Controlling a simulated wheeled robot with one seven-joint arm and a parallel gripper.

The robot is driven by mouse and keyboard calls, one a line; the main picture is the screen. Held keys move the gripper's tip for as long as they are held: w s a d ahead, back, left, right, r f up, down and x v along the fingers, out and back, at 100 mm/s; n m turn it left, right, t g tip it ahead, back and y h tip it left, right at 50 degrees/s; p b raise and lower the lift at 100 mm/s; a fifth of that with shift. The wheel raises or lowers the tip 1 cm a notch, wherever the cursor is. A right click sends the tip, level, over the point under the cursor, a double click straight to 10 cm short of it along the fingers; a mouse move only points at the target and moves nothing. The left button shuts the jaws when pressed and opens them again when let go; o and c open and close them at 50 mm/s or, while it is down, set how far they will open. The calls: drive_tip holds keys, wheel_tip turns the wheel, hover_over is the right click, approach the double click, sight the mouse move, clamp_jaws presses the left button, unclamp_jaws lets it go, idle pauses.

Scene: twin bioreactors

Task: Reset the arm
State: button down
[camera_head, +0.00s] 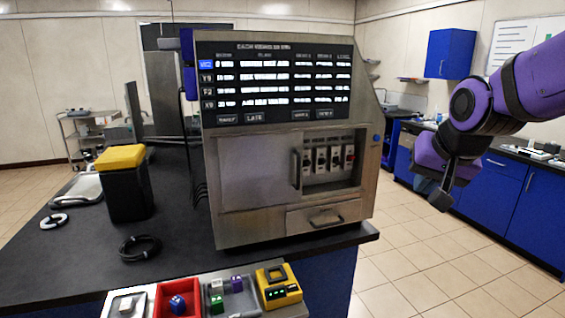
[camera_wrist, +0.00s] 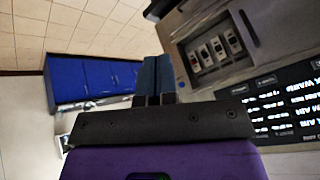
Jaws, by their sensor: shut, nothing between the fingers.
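My gripper (camera_head: 440,200) hangs from my purple and black arm at the right of the head view, over the open floor. It points down and is clear of the bench and the machine. In the wrist view the two fingers of my gripper (camera_wrist: 157,62) lie side by side with nothing between them. The grey bioreactor machine (camera_head: 290,140) stands on the dark bench, left of my gripper. It shows a screen with several rows, a side-slid panel and a row of switches (camera_head: 328,158). The machine also shows tilted in the wrist view (camera_wrist: 200,25).
A tray area at the bench front holds a red bin (camera_head: 163,292), small coloured blocks and a yellow device (camera_head: 278,286). A black bin with a yellow lid (camera_head: 124,182) and a black ring (camera_head: 140,248) stand left. Blue cabinets (camera_head: 490,190) line the right behind my arm.

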drive_tip(key=s+d+n, duration=0.1)
drive_tip(key=s+d, duration=0.1)
drive_tip(key=s, duration=0.7)
drive_tip(key=s+d+r+n+g, duration=0.1)
drive_tip(key=s+d+n, duration=0.1)
drive_tip(key=s, duration=0.6)
drive_tip(key=shift+s+d+r+n+h, duration=0.3)
drive_tip(key=shift+s, duration=0.05)
